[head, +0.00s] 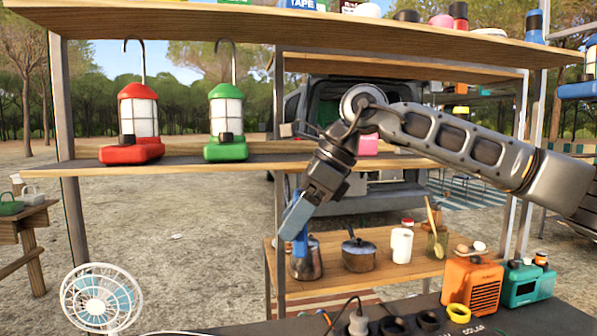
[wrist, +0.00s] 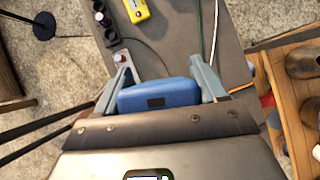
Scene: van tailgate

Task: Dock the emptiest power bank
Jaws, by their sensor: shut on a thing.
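My gripper (head: 297,228) hangs from the arm in the middle of the head view, pointing down. It is shut on a blue power bank (wrist: 158,95), which sits between the two grey-blue fingers in the wrist view. A small dark panel shows on the power bank's face; I cannot read a charge level on it. Part of it shows below the fingers in the head view (head: 301,243). A yellow block with a small dark panel (wrist: 137,9), perhaps another power bank, lies on the dark counter. I cannot make out a dock for certain.
The dark counter (head: 255,328) carries a white plug (head: 357,323), dark rings, a yellow ring (head: 459,312), an orange unit (head: 471,286) and a teal unit (head: 527,284). A shelf with red (head: 139,123) and green (head: 227,123) lanterns stands left. A white fan (head: 99,299) is lower left.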

